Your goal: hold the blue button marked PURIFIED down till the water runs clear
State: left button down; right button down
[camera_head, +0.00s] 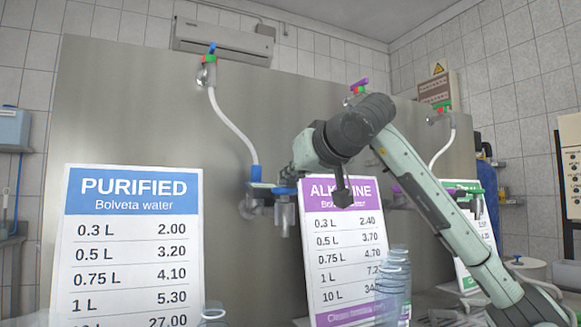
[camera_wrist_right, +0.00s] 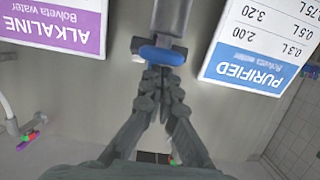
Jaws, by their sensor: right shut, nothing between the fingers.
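The blue button (camera_head: 270,190) is on the tap between the blue PURIFIED sign (camera_head: 130,230) and the purple ALKALINE sign (camera_head: 345,240). In the right wrist view the blue button (camera_wrist_right: 162,55) is a rounded blue piece at the end of a grey cylinder. No running water is discernible. My left gripper is not in view.
A pale hose (camera_head: 230,125) runs down to the tap from a wall valve (camera_head: 208,70). Clear bottles (camera_head: 394,280) stand in front of the ALKALINE sign. A green tap (camera_head: 468,192) is at the right. The metal panel (camera_head: 130,110) is bare above the PURIFIED sign.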

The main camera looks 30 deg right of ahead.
aim_at(285, 194)
jog(key=shift+f, duration=1.15)
dwell(6.8)
